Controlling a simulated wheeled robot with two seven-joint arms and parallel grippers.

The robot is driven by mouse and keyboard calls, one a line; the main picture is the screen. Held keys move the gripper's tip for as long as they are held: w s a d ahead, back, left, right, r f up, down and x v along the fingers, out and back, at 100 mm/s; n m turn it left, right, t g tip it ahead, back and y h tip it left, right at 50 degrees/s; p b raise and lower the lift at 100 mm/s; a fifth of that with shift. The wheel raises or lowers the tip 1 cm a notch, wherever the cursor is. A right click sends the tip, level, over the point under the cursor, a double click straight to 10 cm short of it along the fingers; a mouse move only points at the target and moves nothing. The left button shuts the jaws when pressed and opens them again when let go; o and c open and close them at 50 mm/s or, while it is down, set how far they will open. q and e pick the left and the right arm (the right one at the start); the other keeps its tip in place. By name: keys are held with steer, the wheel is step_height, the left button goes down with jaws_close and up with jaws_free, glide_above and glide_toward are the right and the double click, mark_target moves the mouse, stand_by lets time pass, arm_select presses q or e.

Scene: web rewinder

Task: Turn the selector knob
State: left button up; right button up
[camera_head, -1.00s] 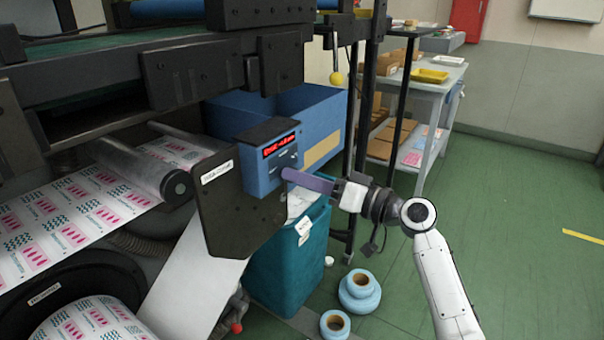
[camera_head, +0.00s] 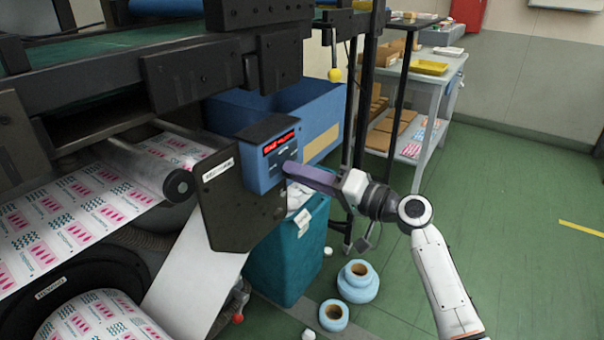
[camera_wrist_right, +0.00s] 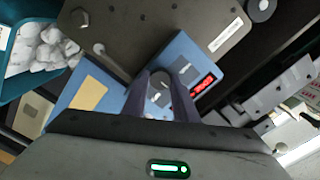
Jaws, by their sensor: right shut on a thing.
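The blue control box (camera_head: 270,158) with a lit red display (camera_head: 279,143) is fixed beside a dark plate on the machine. My right gripper (camera_head: 289,168) reaches it from the right, its purple-grey fingers touching or almost touching the front face. In the right wrist view, the box (camera_wrist_right: 208,64) carries the red display (camera_wrist_right: 203,85), and the round grey selector knob (camera_wrist_right: 160,81) sits between the fingertips of my right gripper (camera_wrist_right: 160,88). The gripper is shut on the knob. In the head view the fingers hide the knob. My left gripper is not in view.
A teal bin (camera_head: 290,255) with white waste stands under the box. Light-blue rolls (camera_head: 357,284) lie on the floor. The printed web (camera_head: 75,215) runs at left. A dark beam (camera_head: 180,70) overhangs the box. Green floor at right is clear.

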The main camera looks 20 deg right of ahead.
steer(key=shift+r, duration=0.1)
steer(key=o, duration=1.1)
steer(key=shift+w+a, duration=0.1)
steer(key=shift+c, duration=0.2)
steer(key=b+v, duration=0.1)
steer(key=v, duration=0.9)
